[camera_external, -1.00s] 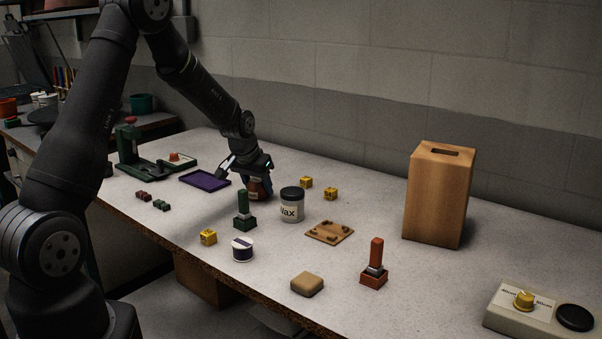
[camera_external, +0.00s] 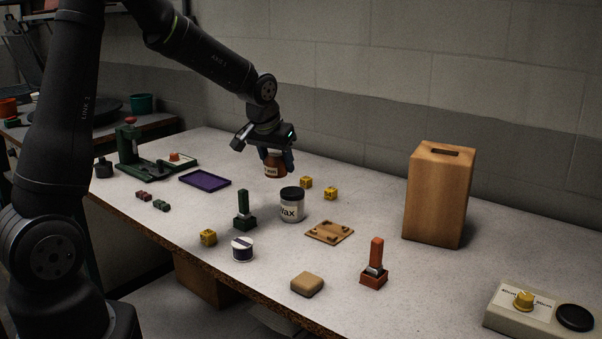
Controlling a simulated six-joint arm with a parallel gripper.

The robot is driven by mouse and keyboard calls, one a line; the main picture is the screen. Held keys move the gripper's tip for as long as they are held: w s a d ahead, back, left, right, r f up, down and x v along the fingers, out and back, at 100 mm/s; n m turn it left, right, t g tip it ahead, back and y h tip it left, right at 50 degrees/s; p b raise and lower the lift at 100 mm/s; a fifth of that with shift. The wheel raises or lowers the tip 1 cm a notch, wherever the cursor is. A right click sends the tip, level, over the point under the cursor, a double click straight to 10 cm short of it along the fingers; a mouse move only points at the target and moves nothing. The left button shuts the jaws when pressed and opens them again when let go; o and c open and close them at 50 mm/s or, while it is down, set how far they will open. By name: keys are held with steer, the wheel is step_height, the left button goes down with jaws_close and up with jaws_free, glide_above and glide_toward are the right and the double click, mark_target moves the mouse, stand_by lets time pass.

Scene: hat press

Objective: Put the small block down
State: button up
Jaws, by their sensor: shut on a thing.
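My gripper (camera_external: 277,157) is shut on a brown jar (camera_external: 274,170) with a pale label. The jar is upright and appears to be held above the table, behind the white wax tin. No block shows in the gripper. Several small blocks rest on the table: a yellow cube (camera_external: 208,237) at the front, two yellow cubes (camera_external: 306,182) (camera_external: 331,193) near the wax tin, and a tan rounded block (camera_external: 307,284) near the front edge. It is unclear which one is the small block.
A purple tray (camera_external: 205,179) and green press (camera_external: 130,151) are left. A wooden box (camera_external: 439,194) stands right, with clear table around it.

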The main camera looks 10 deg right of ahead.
steer(key=shift+s+d+r, duration=0.15)
steer(key=shift+s, duration=0.15)
steer(key=shift+d, duration=0.35)
steer(key=s+d+m+g+h, duration=0.15)
steer(key=d+m, duration=0.25)
steer(key=d, duration=1.9)
steer(key=shift+y, duration=0.25)
steer(key=f, duration=0.6)
steer(key=shift+s+d+f, duration=0.25)
steer(key=shift+t, duration=0.25)
steer(key=shift+f, duration=2.05)
